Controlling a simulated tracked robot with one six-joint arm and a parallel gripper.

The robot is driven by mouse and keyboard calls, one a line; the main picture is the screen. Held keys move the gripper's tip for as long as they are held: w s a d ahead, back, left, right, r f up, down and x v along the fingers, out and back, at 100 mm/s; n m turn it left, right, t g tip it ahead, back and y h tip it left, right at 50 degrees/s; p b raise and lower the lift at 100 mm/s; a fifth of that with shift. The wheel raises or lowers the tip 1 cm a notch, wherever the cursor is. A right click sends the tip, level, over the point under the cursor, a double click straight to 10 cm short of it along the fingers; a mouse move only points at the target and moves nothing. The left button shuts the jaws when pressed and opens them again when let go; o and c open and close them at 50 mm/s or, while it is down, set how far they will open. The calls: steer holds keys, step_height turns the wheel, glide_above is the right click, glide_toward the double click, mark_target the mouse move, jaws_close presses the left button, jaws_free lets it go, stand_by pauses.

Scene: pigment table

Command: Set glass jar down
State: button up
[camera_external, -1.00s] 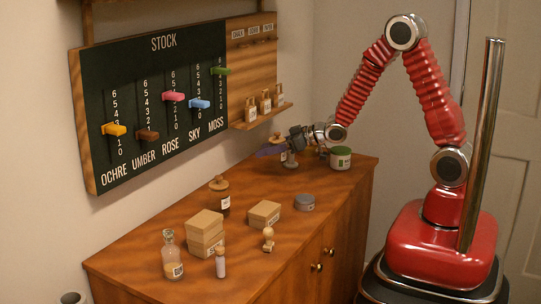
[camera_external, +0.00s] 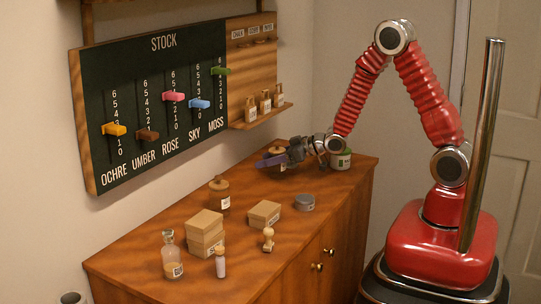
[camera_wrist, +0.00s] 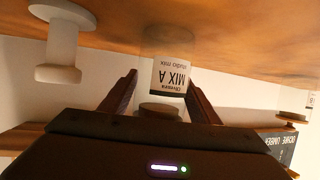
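The glass jar (camera_wrist: 170,76) hangs upside down in the wrist view, with a white label reading "MIX A studio mix" and a dark lid (camera_wrist: 160,110). My gripper (camera_wrist: 160,72) has one finger on each side of it and appears shut on it. In the external view my gripper (camera_external: 284,161) is low over the far end of the wooden cabinet top (camera_external: 245,190); the jar is largely hidden there. I cannot tell whether the jar's base touches the wood.
A pale spool-shaped object (camera_wrist: 62,40) stands near the gripper. A green-labelled white tub (camera_external: 341,160) is just right of it. Nearer are a grey tin (camera_external: 304,203), cardboard boxes (camera_external: 206,236), a lidded brown jar (camera_external: 219,194) and a stoppered bottle (camera_external: 172,258). The stock board (camera_external: 150,110) hangs behind.

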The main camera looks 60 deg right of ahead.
steer(key=shift+o, duration=0.9)
steer(key=shift+r, duration=0.1)
steer(key=shift+s+d+r, duration=0.1)
steer(key=shift+s+r, duration=0.15)
steer(key=shift+s, duration=0.2)
steer(key=v, duration=1.1)
